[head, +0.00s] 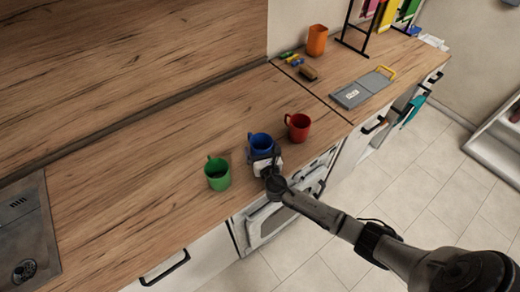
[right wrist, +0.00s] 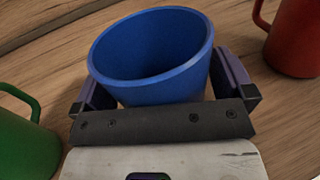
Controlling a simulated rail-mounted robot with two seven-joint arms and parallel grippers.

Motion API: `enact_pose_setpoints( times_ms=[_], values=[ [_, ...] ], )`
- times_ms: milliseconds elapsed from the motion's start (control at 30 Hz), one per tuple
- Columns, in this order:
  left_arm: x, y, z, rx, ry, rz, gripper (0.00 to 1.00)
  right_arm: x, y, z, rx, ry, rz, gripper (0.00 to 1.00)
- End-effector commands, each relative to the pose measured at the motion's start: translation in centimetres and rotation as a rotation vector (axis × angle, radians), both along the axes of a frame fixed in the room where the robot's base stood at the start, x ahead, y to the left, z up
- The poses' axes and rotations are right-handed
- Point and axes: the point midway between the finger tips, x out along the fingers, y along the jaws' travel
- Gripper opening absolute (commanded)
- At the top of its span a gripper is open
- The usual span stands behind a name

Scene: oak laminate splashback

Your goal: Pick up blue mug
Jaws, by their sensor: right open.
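The blue mug (head: 260,144) stands upright on the wooden counter, between a green mug and a red mug. My right gripper (head: 266,158) is at its front side, low over the counter edge. In the right wrist view the blue mug (right wrist: 152,55) sits between the two open fingers (right wrist: 165,90), one at each side of it. I cannot tell whether the fingers touch it. The mug's lower part is hidden by the gripper. My left gripper is in neither view.
The green mug (head: 218,174) stands close on the left and the red mug (head: 298,127) close on the right. The counter behind the blue mug is clear.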

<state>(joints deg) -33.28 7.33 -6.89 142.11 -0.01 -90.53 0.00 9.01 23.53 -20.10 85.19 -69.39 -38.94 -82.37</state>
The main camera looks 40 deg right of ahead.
Motion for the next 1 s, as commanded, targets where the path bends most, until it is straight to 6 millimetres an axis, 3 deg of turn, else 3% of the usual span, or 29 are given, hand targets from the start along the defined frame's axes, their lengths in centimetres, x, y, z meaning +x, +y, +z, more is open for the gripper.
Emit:
enact_pose_setpoints(
  times_ms=[133, 700, 1000],
  values=[
    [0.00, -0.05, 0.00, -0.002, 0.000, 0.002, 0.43, -0.02, 0.02, 0.00, 0.000, 0.000, 0.000, 0.99],
    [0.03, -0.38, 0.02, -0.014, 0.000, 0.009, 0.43, -0.02, 0.01, 0.10, -0.001, -0.002, 0.000, 0.46],
    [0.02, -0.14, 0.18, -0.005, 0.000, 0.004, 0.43, -0.02, 0.01, 0.44, -0.001, -0.003, 0.000, 0.46]
  ],
)
